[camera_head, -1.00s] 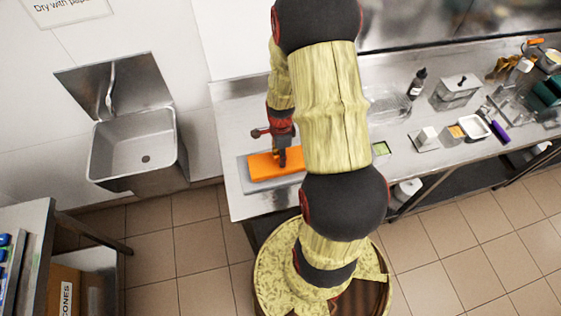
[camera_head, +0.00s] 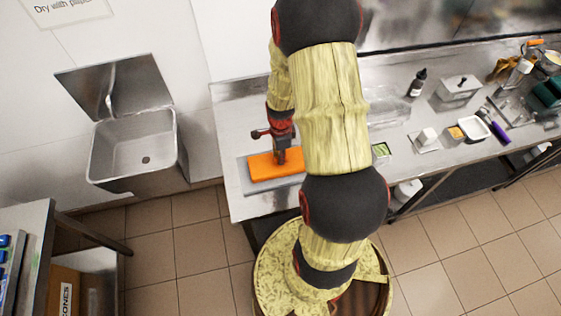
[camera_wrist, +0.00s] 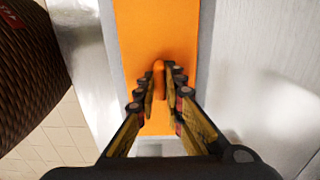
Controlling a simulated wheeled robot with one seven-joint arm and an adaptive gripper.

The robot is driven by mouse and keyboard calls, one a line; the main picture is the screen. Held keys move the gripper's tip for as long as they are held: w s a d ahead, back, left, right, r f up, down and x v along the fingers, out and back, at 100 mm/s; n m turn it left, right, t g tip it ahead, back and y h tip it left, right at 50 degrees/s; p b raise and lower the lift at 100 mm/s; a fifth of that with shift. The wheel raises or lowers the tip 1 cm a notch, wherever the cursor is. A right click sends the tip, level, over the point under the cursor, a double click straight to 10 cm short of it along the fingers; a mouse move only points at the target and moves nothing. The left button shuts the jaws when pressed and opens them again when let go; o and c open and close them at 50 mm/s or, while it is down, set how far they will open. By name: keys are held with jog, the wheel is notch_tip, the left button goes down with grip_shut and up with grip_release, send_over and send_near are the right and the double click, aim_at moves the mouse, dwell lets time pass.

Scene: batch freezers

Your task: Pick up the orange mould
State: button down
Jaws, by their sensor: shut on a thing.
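The orange mould (camera_head: 262,168) is a flat orange slab near the left front end of the steel table. It lies over a grey mat or tray (camera_head: 246,183); I cannot tell whether it touches it. In the wrist view the mould (camera_wrist: 157,30) fills the top middle, with a raised orange grip between my fingers. My gripper (camera_wrist: 159,92) points down at the mould and its fingers are shut on that raised part. In the head view my gripper (camera_head: 281,157) is at the mould's right part and partly hides it.
A steel sink (camera_head: 135,150) stands left of the table. To the right on the table are a small green-filled tray (camera_head: 381,150), a white dish (camera_head: 473,128), a dark bottle (camera_head: 417,83) and a steel box (camera_head: 456,91). My own arm hides the table's middle.

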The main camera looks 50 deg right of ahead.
jog(key=shift+r, duration=0.15)
jog(key=shift+w+r, duration=0.1)
jog(key=shift+r, duration=0.1)
notch_tip(320, 180, up, 2)
jog(key=shift+d+r, duration=0.1)
jog(key=s+d+r, duration=0.1)
jog(key=s+r, duration=0.9)
jog(key=s, duration=0.4)
jog(key=shift+d, duration=0.35)
jog(key=shift+r, duration=0.25)
jog(key=shift+r+p, duration=0.35)
jog(key=shift+p, duration=0.1)
jog(key=shift+r+p, duration=1.1)
jog(key=shift+r, duration=0.25)
